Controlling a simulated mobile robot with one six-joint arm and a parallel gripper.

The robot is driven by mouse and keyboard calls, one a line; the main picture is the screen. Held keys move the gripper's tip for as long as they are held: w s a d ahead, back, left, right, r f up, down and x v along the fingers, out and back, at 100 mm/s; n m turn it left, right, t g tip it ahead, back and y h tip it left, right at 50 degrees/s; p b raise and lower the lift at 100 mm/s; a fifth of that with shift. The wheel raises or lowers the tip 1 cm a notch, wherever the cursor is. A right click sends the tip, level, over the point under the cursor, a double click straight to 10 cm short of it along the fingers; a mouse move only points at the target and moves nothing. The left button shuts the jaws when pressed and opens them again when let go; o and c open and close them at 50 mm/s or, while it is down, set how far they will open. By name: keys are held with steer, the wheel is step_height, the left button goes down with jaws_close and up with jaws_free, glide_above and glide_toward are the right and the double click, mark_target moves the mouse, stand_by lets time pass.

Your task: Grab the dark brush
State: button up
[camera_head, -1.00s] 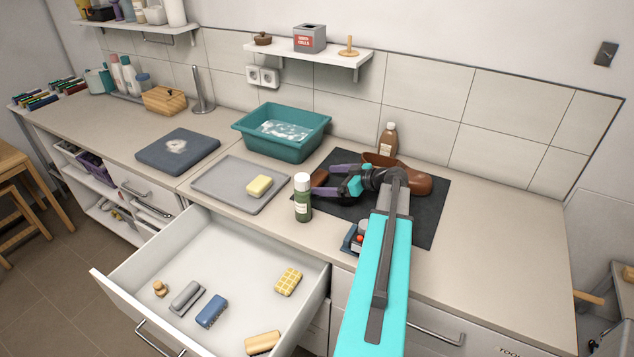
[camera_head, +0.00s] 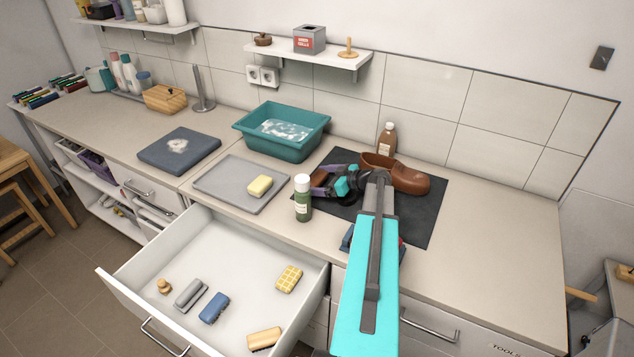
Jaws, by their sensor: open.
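My gripper (camera_head: 318,182) is over the left part of the dark mat (camera_head: 420,222), its jaws apart and pointing left. A dark brown, rounded thing shows in part behind and between the jaws; my gripper and arm hide much of it, and I cannot tell whether it is a brush or a shoe. No dark brush stands out clearly. In the open drawer (camera_head: 225,262) lie a grey brush (camera_head: 190,294), a blue brush (camera_head: 213,308) and a tan brush (camera_head: 264,339), all well away from my gripper.
A brown shoe (camera_head: 410,180) is on the mat, with a brown bottle (camera_head: 387,138) behind. A green bottle (camera_head: 303,200) stands close to my gripper's left. The right counter is clear.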

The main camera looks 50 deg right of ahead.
mark_target(317, 177)
steer(key=c, duration=1.1)
steer(key=shift+r, duration=0.25)
steer(key=shift+r+b, duration=2.1)
steer(key=shift+r, duration=2.7)
